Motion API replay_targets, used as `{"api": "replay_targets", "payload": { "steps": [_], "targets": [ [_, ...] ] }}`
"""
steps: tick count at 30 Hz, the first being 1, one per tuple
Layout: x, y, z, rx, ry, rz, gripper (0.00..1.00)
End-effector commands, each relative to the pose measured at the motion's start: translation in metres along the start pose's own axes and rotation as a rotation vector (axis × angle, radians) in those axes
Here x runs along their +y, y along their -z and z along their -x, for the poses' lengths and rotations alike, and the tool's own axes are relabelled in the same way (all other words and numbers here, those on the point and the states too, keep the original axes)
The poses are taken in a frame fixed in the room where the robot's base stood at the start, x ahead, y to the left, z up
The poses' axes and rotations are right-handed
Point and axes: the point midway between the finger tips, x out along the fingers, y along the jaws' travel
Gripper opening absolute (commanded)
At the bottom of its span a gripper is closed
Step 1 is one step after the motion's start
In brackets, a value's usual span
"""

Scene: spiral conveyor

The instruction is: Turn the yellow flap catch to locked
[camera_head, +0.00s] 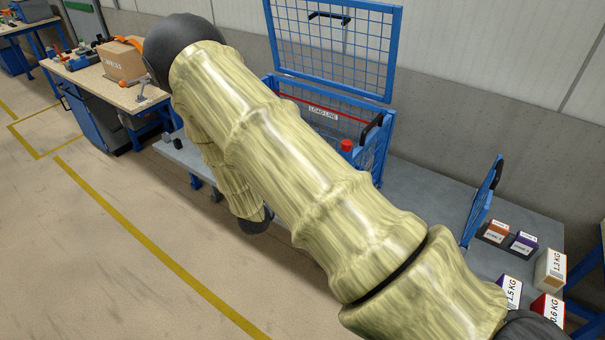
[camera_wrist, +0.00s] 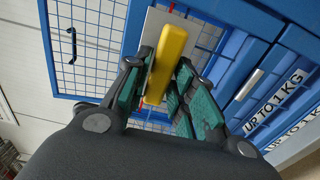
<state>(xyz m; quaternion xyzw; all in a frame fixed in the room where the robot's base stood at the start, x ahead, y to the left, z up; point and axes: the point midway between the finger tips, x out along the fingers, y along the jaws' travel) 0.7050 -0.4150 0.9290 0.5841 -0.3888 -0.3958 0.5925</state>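The yellow flap catch (camera_wrist: 172,50) is in the wrist view, a long yellow lever in front of a pale plate (camera_wrist: 202,36) on a blue frame. It stands tilted, its upper end leaning right. My gripper (camera_wrist: 166,62) has its dark fingers with green pads on either side of the lever. The left pad looks very close to it; I cannot tell whether both pads touch it. In the head view my arm hides the catch and my gripper.
In the head view, a blue mesh cage (camera_head: 335,45) with a raised panel stands behind my arm, with a red knob (camera_head: 346,146). Labelled boxes (camera_head: 550,272) sit at the right. A workbench (camera_head: 110,92) with a cardboard box is at the left. The floor at lower left is clear.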

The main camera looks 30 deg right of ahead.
Motion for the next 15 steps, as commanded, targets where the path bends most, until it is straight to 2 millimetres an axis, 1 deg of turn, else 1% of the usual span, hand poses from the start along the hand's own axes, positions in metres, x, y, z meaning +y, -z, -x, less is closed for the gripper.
{"api": "replay_targets", "payload": {
  "steps": [2, 11, 15],
  "targets": [
    [-0.0001, -0.0004, -0.0002, -0.001, 0.000, 0.000, 0.41],
    [0.0002, -0.0011, 0.0000, -0.002, -0.001, -0.001, 0.41],
    [0.0004, -0.0003, 0.0085, 0.000, -0.001, 0.000, 0.41]
  ]
}}
